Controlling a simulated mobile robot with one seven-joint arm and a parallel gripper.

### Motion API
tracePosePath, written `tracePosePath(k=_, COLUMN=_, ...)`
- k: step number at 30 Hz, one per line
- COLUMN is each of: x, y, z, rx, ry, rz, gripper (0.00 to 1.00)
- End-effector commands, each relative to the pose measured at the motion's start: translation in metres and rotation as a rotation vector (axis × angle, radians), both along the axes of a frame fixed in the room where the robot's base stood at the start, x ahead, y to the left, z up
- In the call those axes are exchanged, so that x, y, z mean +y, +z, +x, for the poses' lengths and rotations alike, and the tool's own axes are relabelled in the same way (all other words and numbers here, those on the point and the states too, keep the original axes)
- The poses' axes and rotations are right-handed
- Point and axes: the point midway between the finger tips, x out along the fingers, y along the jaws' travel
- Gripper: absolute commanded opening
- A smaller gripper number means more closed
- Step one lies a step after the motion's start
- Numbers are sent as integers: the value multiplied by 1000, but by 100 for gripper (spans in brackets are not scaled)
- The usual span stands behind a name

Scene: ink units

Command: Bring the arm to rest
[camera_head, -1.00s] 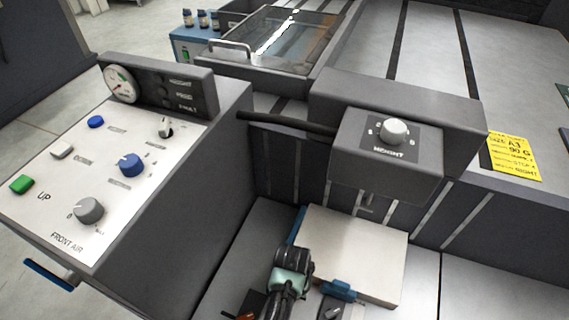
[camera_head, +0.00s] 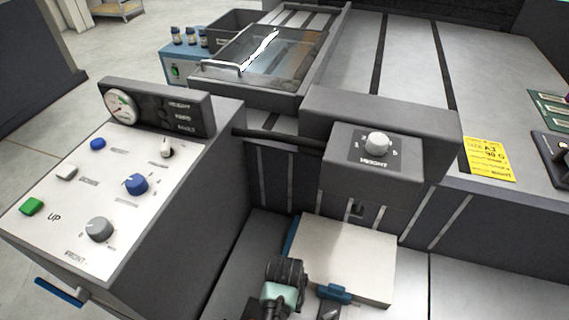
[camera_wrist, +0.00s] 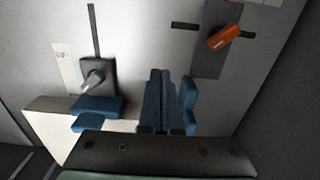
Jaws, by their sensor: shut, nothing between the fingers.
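My arm's end shows at the bottom of the head view as a dark and pale-green wrist (camera_head: 283,290), over the feeder tray beside the left edge of a white paper stack (camera_head: 345,258). The head view does not show the fingertips. In the wrist view my gripper (camera_wrist: 163,75) points at the grey metal surface, its two dark-blue fingers together with nothing between them. A blue block (camera_wrist: 98,106) lies left of the fingers, beside a dark bracket with a grey lever (camera_wrist: 94,80). An orange knob (camera_wrist: 224,37) is at upper right.
A control panel (camera_head: 100,185) with buttons, knobs and a gauge (camera_head: 120,106) stands at left. A HEIGHT knob housing (camera_head: 376,160) overhangs behind the stack. A blue clamp (camera_head: 333,293) sits at the stack's front edge. A yellow note (camera_head: 488,160) lies at right.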

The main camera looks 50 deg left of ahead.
Motion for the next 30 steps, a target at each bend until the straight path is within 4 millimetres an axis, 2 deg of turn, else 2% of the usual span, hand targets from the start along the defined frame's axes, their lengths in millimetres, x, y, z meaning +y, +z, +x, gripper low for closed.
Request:
tracePosePath(k=1, x=0, y=15, z=1, rx=-3, ry=0, rz=2, gripper=0)
tracePosePath(k=6, x=0, y=38, z=0, rx=-2, ry=1, rz=1, gripper=0)
tracePosePath(k=10, x=0, y=46, z=0, rx=-1, ry=1, rz=1, gripper=0)
tracePosePath(k=18, x=0, y=48, z=0, rx=1, ry=1, rz=-1, gripper=0)
tracePosePath(k=20, x=0, y=51, z=5, rx=-12, ry=-5, rz=7, gripper=0)
tracePosePath(k=23, x=1, y=69, z=30, rx=-76, ry=-35, rz=51, gripper=0)
tracePosePath(k=25, x=0, y=93, z=60, rx=-162, ry=-69, rz=103, gripper=0)
tracePosePath(k=29, x=-14, y=161, z=127, rx=-377, ry=-154, rz=214, gripper=0)
tracePosePath(k=30, x=-22, y=185, z=146, rx=-448, ry=-180, rz=243, gripper=0)
